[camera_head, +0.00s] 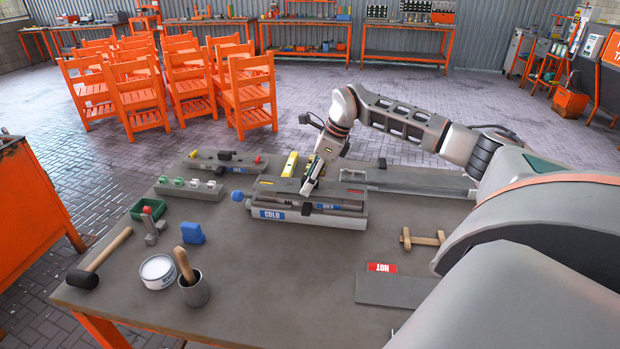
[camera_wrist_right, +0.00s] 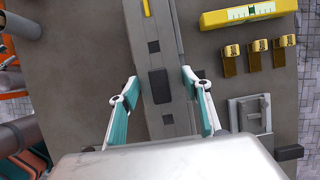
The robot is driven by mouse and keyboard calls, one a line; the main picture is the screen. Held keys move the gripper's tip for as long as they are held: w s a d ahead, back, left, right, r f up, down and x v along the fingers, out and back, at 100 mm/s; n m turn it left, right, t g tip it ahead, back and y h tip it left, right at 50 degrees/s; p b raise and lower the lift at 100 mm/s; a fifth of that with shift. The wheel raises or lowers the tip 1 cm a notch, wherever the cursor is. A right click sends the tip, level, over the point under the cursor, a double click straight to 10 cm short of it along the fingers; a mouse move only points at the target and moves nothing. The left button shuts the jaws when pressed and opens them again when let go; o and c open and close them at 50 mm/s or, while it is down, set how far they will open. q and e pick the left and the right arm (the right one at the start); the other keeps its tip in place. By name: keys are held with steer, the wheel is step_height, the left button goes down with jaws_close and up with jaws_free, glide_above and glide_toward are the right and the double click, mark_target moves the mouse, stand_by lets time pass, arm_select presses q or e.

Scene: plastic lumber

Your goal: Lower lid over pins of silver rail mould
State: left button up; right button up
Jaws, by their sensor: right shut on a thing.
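The silver rail mould (camera_head: 335,221) lies on the grey table, with a blue COLD label on its near side. Its long grey lid (camera_head: 275,191) is over it, roughly lined up with it; I cannot tell whether a gap remains, and the pins are hidden. My right gripper (camera_head: 308,186) reaches down to the lid's middle and is shut on it. In the right wrist view, the fingers (camera_wrist_right: 160,82) stand on both sides of the lid (camera_wrist_right: 157,60). My left gripper is not in view.
A blue knob (camera_head: 238,196) is at the mould's left end. A yellow level (camera_head: 290,164) lies behind. A HOT plate (camera_head: 395,291) lies at front right. The front middle is clear.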

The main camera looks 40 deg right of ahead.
steer(key=shift+f, duration=1.1)
stand_by(0.7)
steer(key=o, duration=2.1)
steer(key=shift+c, duration=0.2)
steer(key=shift+r+p, duration=0.4)
steer(key=shift+r, duration=3.1)
